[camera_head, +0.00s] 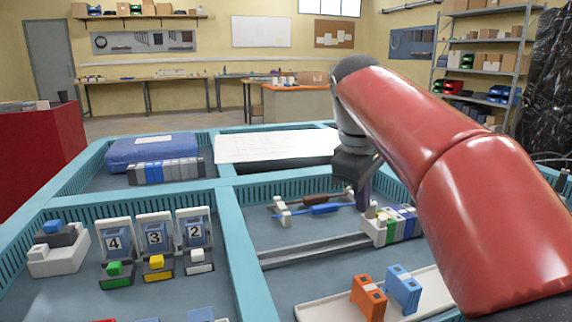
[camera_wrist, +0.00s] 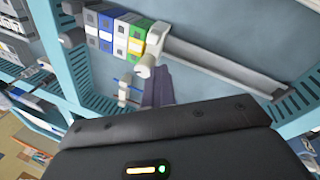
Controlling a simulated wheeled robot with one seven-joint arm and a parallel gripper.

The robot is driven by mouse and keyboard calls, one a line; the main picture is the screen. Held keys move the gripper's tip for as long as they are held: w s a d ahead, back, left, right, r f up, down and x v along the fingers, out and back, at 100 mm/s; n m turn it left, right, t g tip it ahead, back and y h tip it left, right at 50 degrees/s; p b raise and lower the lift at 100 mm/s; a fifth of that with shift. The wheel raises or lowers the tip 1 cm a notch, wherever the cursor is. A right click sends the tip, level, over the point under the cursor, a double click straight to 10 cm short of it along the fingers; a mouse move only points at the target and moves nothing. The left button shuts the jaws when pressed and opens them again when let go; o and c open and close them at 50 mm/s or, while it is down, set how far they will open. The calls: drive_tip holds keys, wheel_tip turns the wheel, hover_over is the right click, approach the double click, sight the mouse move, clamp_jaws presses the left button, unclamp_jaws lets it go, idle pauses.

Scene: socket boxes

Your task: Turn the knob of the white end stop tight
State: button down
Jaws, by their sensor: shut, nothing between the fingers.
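The white end stop (camera_head: 370,231) sits on the metal rail at the near left end of a row of coloured blocks. In the wrist view the white end stop (camera_wrist: 155,42) stands against the row, with its round pale knob (camera_wrist: 147,61) facing my gripper. My gripper (camera_head: 363,202) points down just above the end stop. Its dark fingers (camera_wrist: 158,74) are together and empty, close beside the knob. I cannot tell whether they touch it. The metal rail (camera_head: 312,250) runs bare to the left of the end stop.
A blue-handled screwdriver (camera_head: 318,210) and a loose white piece (camera_head: 282,212) lie behind the rail. An orange block (camera_head: 368,296) and a blue block (camera_head: 404,288) stand on a pale tray in front. Teal dividers (camera_head: 237,240) border the compartment.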

drive_tip(key=shift+w+a, duration=0.1)
drive_tip(key=shift+w, duration=0.1)
drive_tip(key=shift+s+a, duration=0.1)
drive_tip(key=shift+a, duration=0.05)
idle(0.3)
drive_tip(key=shift+s+a, duration=0.1)
drive_tip(key=shift+a, duration=0.1)
drive_tip(key=shift+w+d+v, duration=0.15)
drive_tip(key=shift+v, duration=0.8)
drive_tip(key=shift+w+d+v, duration=0.15)
drive_tip(key=shift+w+v, duration=0.05)
drive_tip(key=shift+v, duration=0.8)
drive_tip(key=shift+w+d+v, duration=0.15)
drive_tip(key=shift+v, duration=0.8)
drive_tip(key=shift+r, duration=0.2)
